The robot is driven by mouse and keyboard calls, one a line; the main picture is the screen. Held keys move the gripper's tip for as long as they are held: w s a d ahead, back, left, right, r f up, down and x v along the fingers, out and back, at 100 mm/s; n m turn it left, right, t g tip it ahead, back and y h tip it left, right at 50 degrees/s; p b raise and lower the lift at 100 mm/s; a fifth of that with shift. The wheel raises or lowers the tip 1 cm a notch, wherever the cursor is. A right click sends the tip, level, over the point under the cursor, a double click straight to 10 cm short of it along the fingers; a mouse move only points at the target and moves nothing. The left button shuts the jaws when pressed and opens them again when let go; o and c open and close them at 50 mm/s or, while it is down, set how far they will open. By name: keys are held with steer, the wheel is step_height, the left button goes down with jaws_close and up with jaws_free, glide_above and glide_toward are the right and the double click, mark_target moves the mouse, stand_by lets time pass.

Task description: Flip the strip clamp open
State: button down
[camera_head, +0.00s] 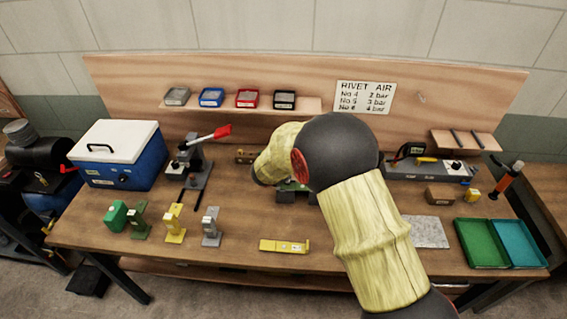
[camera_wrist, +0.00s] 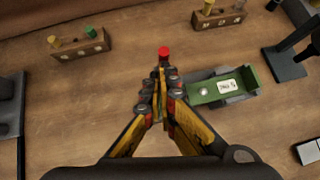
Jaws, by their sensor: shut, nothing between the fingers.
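A green channel-shaped piece (camera_wrist: 208,93) with a white label lies on a grey base in the wrist view. It partly shows in the head view (camera_head: 291,186), where my arm hides most of it. A red knob (camera_wrist: 163,52) shows just beyond my fingertips, beside the green piece; it looks like a lever end, but what carries it is hidden by my fingers. I cannot tell which part is the strip clamp. My gripper (camera_wrist: 160,78) is shut and empty, left of the green piece. Whether it touches the knob is unclear. In the head view my gripper is hidden.
Wooden blocks with coloured pegs (camera_wrist: 80,48) (camera_wrist: 218,13) stand around the gripper. A bench press with a red handle (camera_head: 222,131) and a blue cooler (camera_head: 118,160) stand left. Small stands and a yellow piece (camera_head: 284,246) line the front. Green and teal trays (camera_head: 480,243) lie right.

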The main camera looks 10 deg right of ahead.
steer(key=shift+w+d+r+g+p, duration=0.1)
steer(key=shift+w+r+g+p, duration=0.4)
steer(key=shift+p, duration=2.6)
steer(key=g+p, duration=0.1)
steer(key=p, duration=0.2)
steer(key=w+g+y+p, duration=0.1)
steer(key=p, duration=0.3)
steer(key=shift+d+r+p, duration=0.2)
steer(key=shift+p, duration=0.1)
steer(key=p, duration=0.2)
steer(key=shift+w+d+p, duration=0.1)
steer(key=shift+w+p, duration=0.15)
steer(key=shift+p, duration=0.05)
steer(key=shift+w+d+p, duration=0.2)
steer(key=shift+w+p, duration=0.5)
steer(key=shift+p, duration=0.4)
steer(key=shift+w+d+f+p, duration=0.15)
steer(key=shift+w+d, duration=0.05)
steer(key=shift+w, duration=0.45)
steer(key=shift+w+d+f+p, duration=0.15)
steer(key=shift+w+d, duration=0.05)
steer(key=shift+w, duration=0.5)
